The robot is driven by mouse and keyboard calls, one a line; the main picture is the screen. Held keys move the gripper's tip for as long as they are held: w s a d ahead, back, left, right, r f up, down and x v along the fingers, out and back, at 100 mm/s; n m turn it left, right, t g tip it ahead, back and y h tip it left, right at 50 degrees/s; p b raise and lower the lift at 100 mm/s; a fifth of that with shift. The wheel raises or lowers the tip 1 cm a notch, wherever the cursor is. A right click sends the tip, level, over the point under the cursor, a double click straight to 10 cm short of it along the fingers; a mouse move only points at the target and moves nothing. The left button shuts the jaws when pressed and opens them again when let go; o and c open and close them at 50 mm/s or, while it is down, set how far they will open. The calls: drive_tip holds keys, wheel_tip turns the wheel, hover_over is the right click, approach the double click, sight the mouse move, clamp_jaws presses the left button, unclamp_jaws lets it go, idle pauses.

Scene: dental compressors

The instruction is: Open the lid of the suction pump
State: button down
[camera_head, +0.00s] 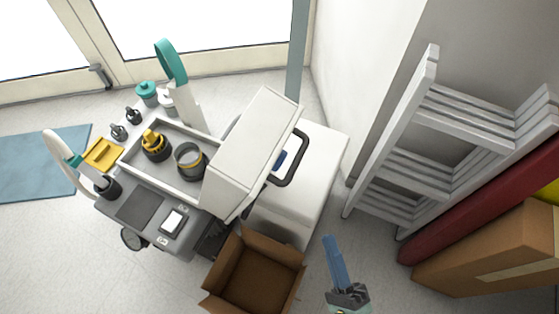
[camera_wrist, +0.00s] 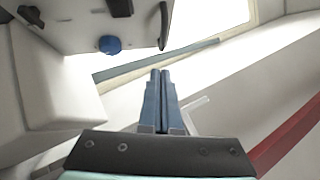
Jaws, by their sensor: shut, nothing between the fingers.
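The suction pump (camera_head: 130,212) is a grey and white unit at the left centre of the head view. Its pale lid (camera_head: 245,150) stands tilted up at the right side of the open grey tray, with a black handle (camera_head: 293,162) on its outer side. A yellow and black cap (camera_head: 154,145) and a round grey pot (camera_head: 190,160) show inside the tray. My gripper (camera_head: 329,240) is shut and empty, to the lower right of the lid and apart from it. In the wrist view my blue fingers (camera_wrist: 160,75) are together; a pale panel with a blue knob (camera_wrist: 109,44) is at upper left.
A white cabinet (camera_head: 325,160) stands just behind the lid. An open cardboard box (camera_head: 250,275) is on the floor left of my gripper. A grey ladder (camera_head: 385,150), a dark red roll (camera_head: 480,215) and a brown carton (camera_head: 490,255) stand at the right.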

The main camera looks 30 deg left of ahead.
drive_tip(key=s+a+r+x, duration=0.1)
drive_tip(key=s+x, duration=0.1)
drive_tip(key=x, duration=1)
drive_tip(key=shift+a+m+t+p, duration=0.15)
drive_tip(key=shift+m+t+p, duration=0.15)
drive_tip(key=shift+p, duration=0.05)
drive_tip(key=shift+w+r, duration=0.1)
drive_tip(key=shift+r, duration=0.1)
